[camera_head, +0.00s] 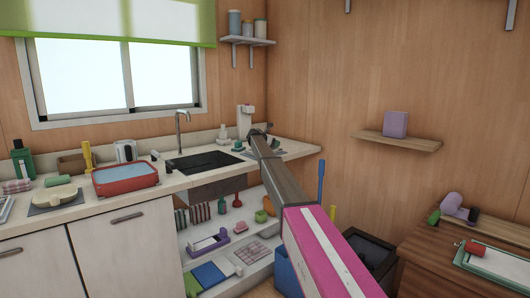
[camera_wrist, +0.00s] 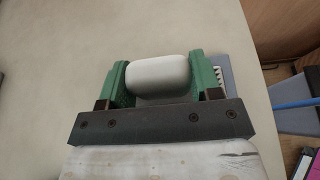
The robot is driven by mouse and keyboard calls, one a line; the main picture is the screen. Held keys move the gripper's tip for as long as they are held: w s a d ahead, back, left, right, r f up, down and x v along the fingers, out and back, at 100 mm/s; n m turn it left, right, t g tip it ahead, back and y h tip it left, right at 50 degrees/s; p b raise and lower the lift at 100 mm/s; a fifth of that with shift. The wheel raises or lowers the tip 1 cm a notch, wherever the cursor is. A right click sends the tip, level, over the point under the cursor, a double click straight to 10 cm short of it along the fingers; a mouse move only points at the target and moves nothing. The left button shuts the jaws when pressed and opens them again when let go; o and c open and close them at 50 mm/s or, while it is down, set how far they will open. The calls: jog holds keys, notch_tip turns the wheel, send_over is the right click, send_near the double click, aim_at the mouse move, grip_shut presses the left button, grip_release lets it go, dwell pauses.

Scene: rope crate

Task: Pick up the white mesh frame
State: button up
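My gripper (camera_wrist: 159,76) shows in the wrist view with its two green fingers spread wide. A smooth white rounded block (camera_wrist: 158,73) fills the view between them; whether the fingers touch it is unclear. A white toothed edge (camera_wrist: 218,76), possibly part of the white mesh frame, shows just right of the right finger, on a blue-grey mat (camera_wrist: 212,62). The rest of that white piece is hidden by the finger and the block. In the head view my arm reaches the right end of the counter, and the gripper (camera_head: 256,132) is small there, beside the sink.
The sink (camera_head: 205,162) lies left of my arm, with a tap (camera_head: 181,125) behind it. A white bottle (camera_head: 223,134) and a small green item (camera_head: 239,146) stand close to the gripper. A red tub (camera_head: 125,180) is further left. The bare counter (camera_wrist: 60,60) is clear left of the fingers.

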dwell(0.3)
jog(key=shift+r, duration=0.55)
jog(key=r, duration=0.1)
jog(key=a+r, duration=0.1)
jog(key=r, duration=0.1)
jog(key=shift+s+r, duration=0.15)
jog(key=shift+r, duration=0.1)
jog(key=s+a+r, duration=0.3)
jog(key=a+r, duration=0.3)
jog(key=a, duration=0.4)
jog(key=shift+s+r, duration=0.2)
jog(key=shift+s, duration=0.05)
